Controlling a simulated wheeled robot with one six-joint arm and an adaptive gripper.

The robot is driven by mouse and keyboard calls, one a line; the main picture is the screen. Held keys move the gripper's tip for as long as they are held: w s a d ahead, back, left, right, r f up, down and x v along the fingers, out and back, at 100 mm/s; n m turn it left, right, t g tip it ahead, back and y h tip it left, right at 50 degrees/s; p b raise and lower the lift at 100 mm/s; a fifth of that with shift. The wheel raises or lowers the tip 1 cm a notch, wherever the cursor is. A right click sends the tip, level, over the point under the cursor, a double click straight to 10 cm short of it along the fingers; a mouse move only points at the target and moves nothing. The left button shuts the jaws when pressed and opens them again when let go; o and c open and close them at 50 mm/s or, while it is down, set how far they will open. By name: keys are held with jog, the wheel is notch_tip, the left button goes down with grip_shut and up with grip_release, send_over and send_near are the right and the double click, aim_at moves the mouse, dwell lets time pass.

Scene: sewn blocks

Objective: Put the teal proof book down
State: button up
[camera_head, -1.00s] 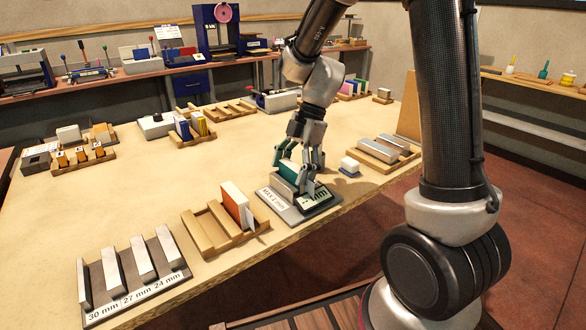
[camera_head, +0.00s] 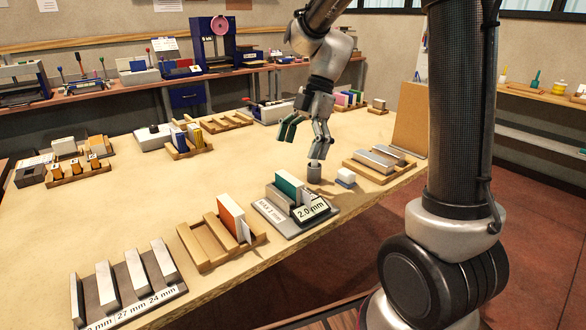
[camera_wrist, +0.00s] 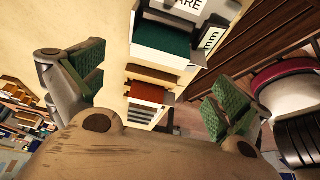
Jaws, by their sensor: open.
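The teal proof book (camera_head: 289,186) stands upright in the grey stand with a "MAX 2 mm" label (camera_head: 270,210) and a dark "2.0 mm" display (camera_head: 313,210), near the table's front edge. It also shows in the wrist view (camera_wrist: 162,38), at the top centre, ahead of the fingers. My gripper (camera_head: 303,150) is open and empty, above and behind the book and apart from it. Its green-padded fingers (camera_wrist: 155,95) are spread wide in the wrist view.
A wooden rack (camera_head: 195,244) with an orange-and-white book (camera_head: 232,217) stands left of the stand. The table's middle left is clear.

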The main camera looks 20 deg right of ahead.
jog(key=s+d+r+m+t+h, duration=0.2)
jog(key=s+d+m, duration=0.3)
jog(key=s+m, duration=0.5)
jog(key=s+d+r+m+t+h, duration=0.2)
jog(key=s+d+m, duration=0.4)
jog(key=s+m, duration=0.4)
notch_tip(320, 180, up, 2)
jog(key=shift+d+m+t, duration=0.3)
jog(key=shift+m+t, duration=0.5)
jog(key=shift+t, duration=0.1)
